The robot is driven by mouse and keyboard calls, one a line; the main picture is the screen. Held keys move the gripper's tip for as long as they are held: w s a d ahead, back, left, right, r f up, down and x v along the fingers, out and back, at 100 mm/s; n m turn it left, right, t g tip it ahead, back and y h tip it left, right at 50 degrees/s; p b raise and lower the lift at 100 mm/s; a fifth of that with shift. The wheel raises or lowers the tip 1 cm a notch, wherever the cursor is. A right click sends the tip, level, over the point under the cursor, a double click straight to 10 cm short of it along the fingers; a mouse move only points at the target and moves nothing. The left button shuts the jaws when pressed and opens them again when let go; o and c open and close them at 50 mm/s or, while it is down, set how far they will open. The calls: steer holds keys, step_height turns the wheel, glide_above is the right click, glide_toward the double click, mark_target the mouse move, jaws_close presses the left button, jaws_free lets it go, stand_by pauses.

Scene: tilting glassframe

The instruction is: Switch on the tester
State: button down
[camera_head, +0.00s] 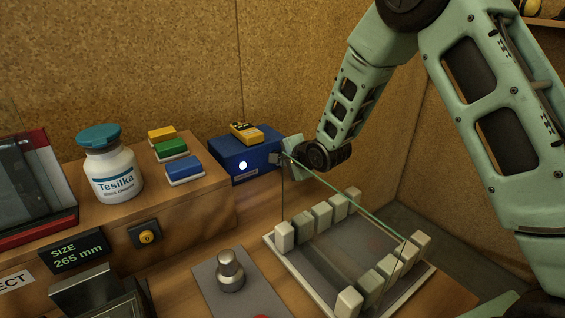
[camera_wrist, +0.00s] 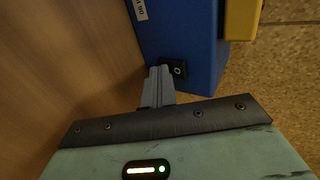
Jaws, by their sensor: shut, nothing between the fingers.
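The tester appears to be the blue box (camera_head: 240,152) on the wooden bench, with a bright round white spot (camera_head: 242,165) on its front. A yellow device (camera_head: 244,131) lies on top of it. My gripper (camera_head: 277,158) is at the right side of the box, shut and empty. In the wrist view the blue box (camera_wrist: 185,30) carries a black rocker switch (camera_wrist: 175,69) near its lower edge. My shut fingertips (camera_wrist: 160,72) are right beside the switch. I cannot tell whether they touch it, or which way the rocker is tilted.
A glass pane (camera_head: 338,198) with a green edge stands over a tray with pale blocks, close below my arm. A corkboard wall stands behind.

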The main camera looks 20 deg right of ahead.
steer(key=shift+r, duration=0.1)
steer(key=shift+r+p, duration=0.6)
steer(key=shift+r, duration=0.2)
